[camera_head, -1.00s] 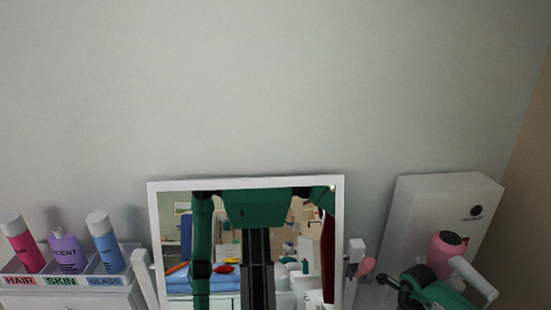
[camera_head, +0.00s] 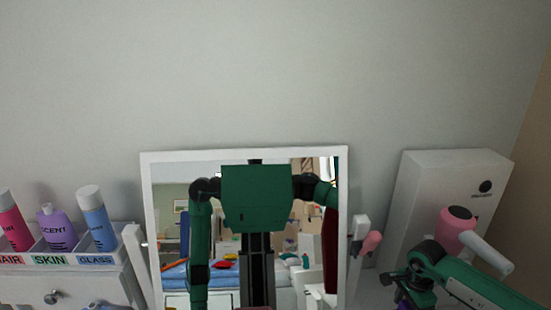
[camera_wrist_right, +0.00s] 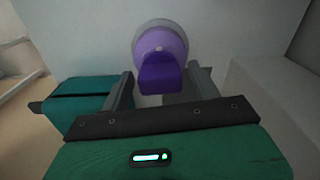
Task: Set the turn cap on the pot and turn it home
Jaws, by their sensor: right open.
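In the right wrist view a round purple piece with a pale rim (camera_wrist_right: 160,42) and a darker purple block-like grip (camera_wrist_right: 162,76) sits at the fingertips, against a pale surface; it looks like the turn cap. My right gripper (camera_wrist_right: 163,84) is open, one finger on each side of the grip; I cannot tell if they touch it. In the head view my right gripper (camera_head: 412,296) is at the bottom right, with a bit of purple (camera_head: 402,298) beside it. I cannot make out the pot apart from the cap. My left gripper is not directly in view.
A framed mirror (camera_head: 145,220) stands in the middle and reflects my body. A tray with several bottles (camera_head: 92,222) is at the left, above a drawer (camera_head: 60,290). A white box (camera_head: 440,185) and a pink hair-dryer-like object (camera_head: 457,225) are at the right.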

